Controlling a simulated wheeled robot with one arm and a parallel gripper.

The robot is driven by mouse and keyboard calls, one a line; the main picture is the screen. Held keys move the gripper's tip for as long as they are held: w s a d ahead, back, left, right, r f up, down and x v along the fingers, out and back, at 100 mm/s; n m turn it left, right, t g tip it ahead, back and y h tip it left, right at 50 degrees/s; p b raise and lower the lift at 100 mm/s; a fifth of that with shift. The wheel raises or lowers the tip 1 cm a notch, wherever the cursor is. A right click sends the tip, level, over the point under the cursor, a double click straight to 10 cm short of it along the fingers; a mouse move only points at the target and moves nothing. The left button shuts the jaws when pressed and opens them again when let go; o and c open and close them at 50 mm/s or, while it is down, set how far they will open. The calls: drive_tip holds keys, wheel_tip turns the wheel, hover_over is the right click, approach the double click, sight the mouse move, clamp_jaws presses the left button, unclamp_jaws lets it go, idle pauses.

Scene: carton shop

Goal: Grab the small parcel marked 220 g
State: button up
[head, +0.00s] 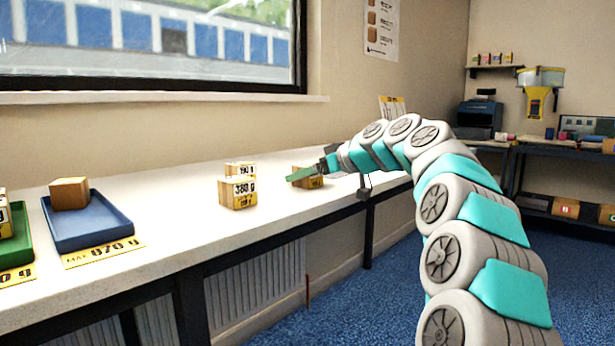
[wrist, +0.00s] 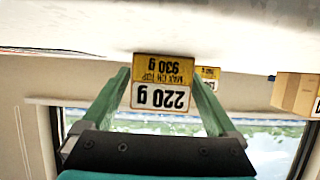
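The small parcel marked 220 g (wrist: 160,96) is centred in the wrist view, upside down there, with a yellow "930 g" strip on the same face. My gripper (wrist: 161,80) has its two green fingers apart, their tips at either side of this parcel. Whether they touch it is too fine to see. In the head view a brown parcel (head: 311,183) stands on the white table at my gripper (head: 300,175), and a green finger covers part of it. Its label cannot be read there.
Parcels marked 380 g (head: 238,193) and 190 g (head: 240,168) stand left of my gripper on the white table (head: 165,220). A blue tray (head: 98,232) holds a brown box (head: 69,193). A green tray (head: 22,250) is at the far left. The table between is clear.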

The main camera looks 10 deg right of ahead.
clamp_jaws()
idle(0.6)
drive_tip(key=shift+r, duration=0.1)
